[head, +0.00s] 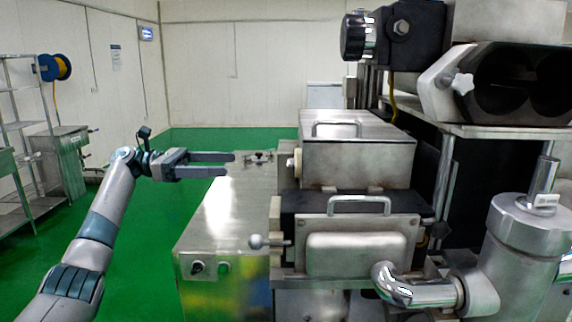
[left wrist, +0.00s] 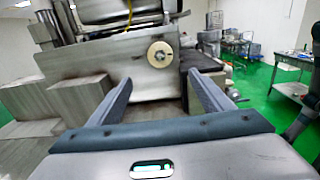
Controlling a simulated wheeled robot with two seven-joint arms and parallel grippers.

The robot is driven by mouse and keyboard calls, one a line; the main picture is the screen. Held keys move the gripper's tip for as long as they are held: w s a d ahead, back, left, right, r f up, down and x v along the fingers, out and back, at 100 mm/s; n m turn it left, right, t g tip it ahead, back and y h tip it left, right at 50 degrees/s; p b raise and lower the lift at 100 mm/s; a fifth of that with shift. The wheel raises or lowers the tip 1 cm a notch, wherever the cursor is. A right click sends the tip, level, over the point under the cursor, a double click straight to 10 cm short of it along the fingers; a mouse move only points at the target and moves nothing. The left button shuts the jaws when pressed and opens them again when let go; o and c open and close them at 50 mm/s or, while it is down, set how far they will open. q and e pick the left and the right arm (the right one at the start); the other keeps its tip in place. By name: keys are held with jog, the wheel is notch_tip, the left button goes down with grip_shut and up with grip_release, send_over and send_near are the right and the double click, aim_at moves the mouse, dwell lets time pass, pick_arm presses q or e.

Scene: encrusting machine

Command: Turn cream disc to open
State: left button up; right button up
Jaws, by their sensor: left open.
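The cream disc (left wrist: 159,54) is a round cream plate with a dark centre on the side of the steel machine, seen face-on in the left wrist view, above the middle. In the head view the disc (head: 295,161) shows edge-on, on the left side of the upper steel box (head: 358,160). My left gripper (head: 229,164) is open and empty, with its fingers pointing right toward the disc and a clear gap between them. In the left wrist view the fingers of my left gripper (left wrist: 160,82) frame the space below the disc. My right gripper is in neither view.
A low steel cabinet (head: 225,215) with a knob and a green button stands under my left gripper. A ball-ended lever (head: 256,241) sticks out in front, below the disc. A steel cylinder (head: 520,245) stands at the right. Green floor at left is partly free.

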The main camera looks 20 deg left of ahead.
pick_arm(q)
jog(key=p, duration=0.7)
send_near(298, 163)
jog(key=w+d+f, duration=0.1)
jog(key=w+d, duration=0.4)
jog(key=shift+w+d+f, duration=0.1)
jog(key=shift+d+f, duration=0.1)
jog(key=shift+d, duration=0.3)
jog(key=shift+c, duration=0.2)
jog(key=c, duration=1)
